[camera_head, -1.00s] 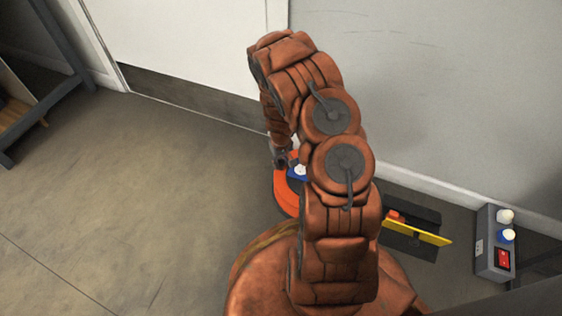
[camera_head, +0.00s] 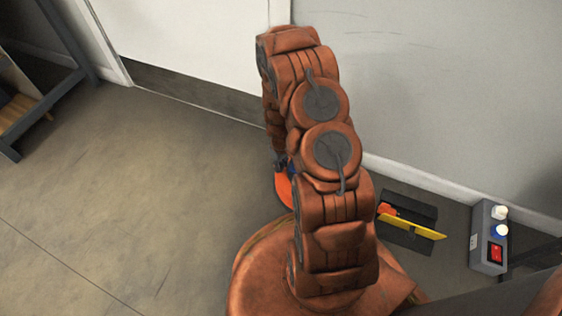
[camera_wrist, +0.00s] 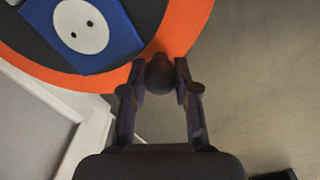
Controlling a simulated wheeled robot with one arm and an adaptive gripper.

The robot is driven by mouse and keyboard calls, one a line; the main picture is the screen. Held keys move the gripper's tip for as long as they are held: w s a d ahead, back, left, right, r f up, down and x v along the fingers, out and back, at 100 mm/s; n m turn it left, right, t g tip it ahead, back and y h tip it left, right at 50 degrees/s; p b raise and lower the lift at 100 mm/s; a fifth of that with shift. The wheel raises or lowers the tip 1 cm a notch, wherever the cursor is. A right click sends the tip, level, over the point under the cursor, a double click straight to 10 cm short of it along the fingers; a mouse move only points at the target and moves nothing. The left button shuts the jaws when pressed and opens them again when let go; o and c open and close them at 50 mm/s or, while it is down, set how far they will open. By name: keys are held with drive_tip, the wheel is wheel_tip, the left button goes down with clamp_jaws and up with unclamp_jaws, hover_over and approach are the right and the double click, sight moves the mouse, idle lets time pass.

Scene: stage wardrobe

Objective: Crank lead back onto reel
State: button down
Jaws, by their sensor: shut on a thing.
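The reel (camera_wrist: 40,68) fills the top of the wrist view, with an orange rim, a dark inner face and a blue socket plate (camera_wrist: 122,32) bearing a white round socket. A dark round crank knob (camera_wrist: 159,74) sits at the rim. My gripper (camera_wrist: 159,82) is shut on this knob, one finger on each side of it. In the head view only part of the orange reel (camera_head: 284,190) shows, and my arm hides the rest. My gripper (camera_head: 281,163) is partly visible there at the reel's far side. I cannot make out the lead.
A dark flat item with a yellow bar (camera_head: 412,228) lies on the floor right of my arm. A grey box with a red switch (camera_head: 489,238) stands further right. A wall and white door (camera_head: 190,50) are behind. The floor at left is clear up to a rack (camera_head: 50,95).

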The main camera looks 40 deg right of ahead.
drive_tip(key=c, duration=0.9)
unclamp_jaws()
drive_tip(key=shift+o, duration=0.2)
wheel_tip(320, 180, up, 12)
